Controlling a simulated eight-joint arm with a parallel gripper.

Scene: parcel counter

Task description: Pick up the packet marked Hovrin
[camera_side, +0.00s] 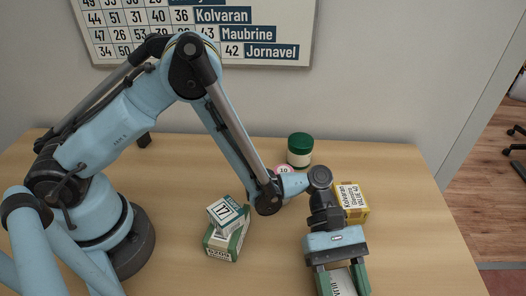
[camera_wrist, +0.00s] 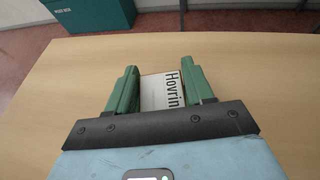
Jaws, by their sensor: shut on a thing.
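The packet marked Hovrin (camera_wrist: 160,92) is white with dark lettering. In the wrist view it sits between the two green fingers of my gripper (camera_wrist: 160,88), which is shut on it. In the side view the packet (camera_side: 342,281) shows at the bottom edge, between the fingers of my gripper (camera_side: 342,278), and its lower part is cut off by the frame. I cannot tell whether the packet touches the table.
A yellow Kolvaran packet (camera_side: 352,199) stands behind my gripper on the wooden table (camera_side: 420,230). A green-lidded jar (camera_side: 300,152) is farther back. A green and white box (camera_side: 222,243) with a small box marked 17 (camera_side: 225,211) stands left. The front right is clear.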

